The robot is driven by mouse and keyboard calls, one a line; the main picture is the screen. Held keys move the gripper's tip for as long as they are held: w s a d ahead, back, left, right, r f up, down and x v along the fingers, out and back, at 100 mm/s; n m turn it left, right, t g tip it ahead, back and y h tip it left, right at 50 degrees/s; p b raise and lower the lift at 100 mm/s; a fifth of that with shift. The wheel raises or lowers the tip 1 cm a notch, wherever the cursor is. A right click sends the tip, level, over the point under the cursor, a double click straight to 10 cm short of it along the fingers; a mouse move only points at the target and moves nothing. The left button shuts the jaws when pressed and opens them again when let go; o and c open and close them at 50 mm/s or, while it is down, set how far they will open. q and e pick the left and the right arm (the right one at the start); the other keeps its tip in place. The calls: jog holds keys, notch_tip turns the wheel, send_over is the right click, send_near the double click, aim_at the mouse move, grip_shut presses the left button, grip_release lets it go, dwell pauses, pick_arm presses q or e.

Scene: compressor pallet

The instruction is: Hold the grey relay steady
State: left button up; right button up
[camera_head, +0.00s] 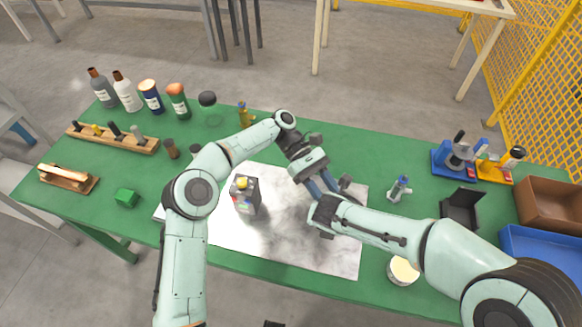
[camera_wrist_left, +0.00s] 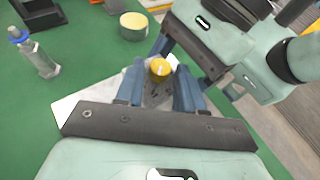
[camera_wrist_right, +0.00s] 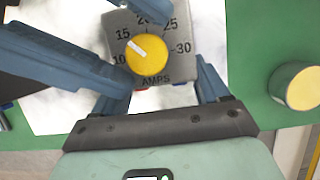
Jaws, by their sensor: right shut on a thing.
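The grey relay (camera_wrist_right: 178,68), a small box with a yellow dial and an AMPS scale, sits between the fingers of my right gripper (camera_wrist_right: 155,92), which is shut on it. It also shows in the left wrist view (camera_wrist_left: 158,94), its yellow dial up. My left gripper (camera_wrist_left: 158,90) has its fingers apart, one on each side of the relay; contact cannot be told. In the head view the two grippers meet over the white mat (camera_head: 285,245) and hide most of the relay. A grey box with a yellow top (camera_head: 245,196) stands on the mat to the left.
A round cream-topped tin (camera_head: 403,270) and a small bottle (camera_head: 399,189) stand right of the mat.

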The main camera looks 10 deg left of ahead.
pick_arm(q)
jog(key=n+t, duration=0.1)
jog(key=n+t+h, duration=0.1)
jog(key=n+t, duration=0.1)
jog(key=s+n+t+h, duration=0.1)
jog(key=shift+a+t, duration=0.25)
jog(key=shift+t, duration=0.05)
jog(key=v, duration=1.2)
jog(key=shift+s+n, duration=0.15)
jog(key=shift+n, duration=0.15)
jog(key=shift+f, duration=0.25)
jog(key=shift+w+d+m+g, duration=0.2)
jog(key=shift+w+m+g, duration=0.3)
jog(key=shift+w, duration=0.15)
jog(key=x, duration=1.1)
jog(key=shift+s+d+f, duration=0.1)
jog(key=shift+s+d, duration=0.05)
jog(key=shift+d, duration=0.25)
